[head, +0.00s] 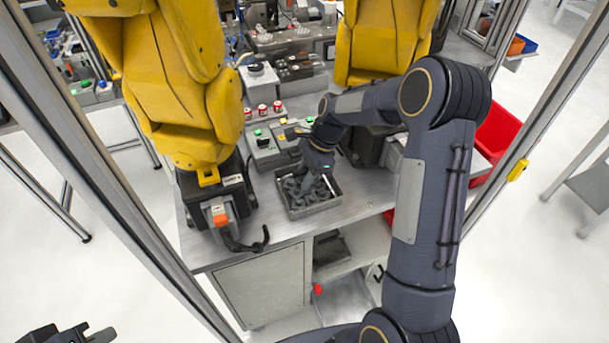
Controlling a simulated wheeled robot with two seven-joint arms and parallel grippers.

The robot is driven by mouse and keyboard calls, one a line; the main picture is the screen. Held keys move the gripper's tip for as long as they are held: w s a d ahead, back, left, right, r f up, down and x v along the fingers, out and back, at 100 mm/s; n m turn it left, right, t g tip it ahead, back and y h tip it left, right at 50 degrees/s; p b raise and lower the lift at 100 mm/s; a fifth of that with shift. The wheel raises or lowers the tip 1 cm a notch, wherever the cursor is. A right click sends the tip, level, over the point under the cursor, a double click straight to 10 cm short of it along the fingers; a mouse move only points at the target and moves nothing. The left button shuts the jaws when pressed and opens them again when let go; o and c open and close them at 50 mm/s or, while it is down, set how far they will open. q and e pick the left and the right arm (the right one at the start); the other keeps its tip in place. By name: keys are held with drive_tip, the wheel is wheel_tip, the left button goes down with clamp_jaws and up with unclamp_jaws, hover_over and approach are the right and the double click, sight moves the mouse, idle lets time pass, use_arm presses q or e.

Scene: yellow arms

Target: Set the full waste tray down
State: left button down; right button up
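The waste tray (313,210) is a grey, open, square tray filled with dark grey pieces. It is level at the front part of the metal workbench (271,229) and appears to rest on the top, though I cannot see under it. My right gripper (320,172) points down at the tray's far side, over the contents. Its fingertips are small and partly hidden, so I cannot tell whether they grip the wall. My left gripper (92,335) is at the bottom left corner, cut off by the picture edge, far from the bench and empty as far as it shows.
Two yellow robot arms (180,85) stand on the bench, one close left of the tray. A grey button box (270,147) and red-and-white cans (263,108) are behind it. A black cable (245,243) lies front left. Frame posts flank the bench. Open shelves (345,262) are below.

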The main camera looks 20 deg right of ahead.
drive_tip(key=shift+o, duration=1.1)
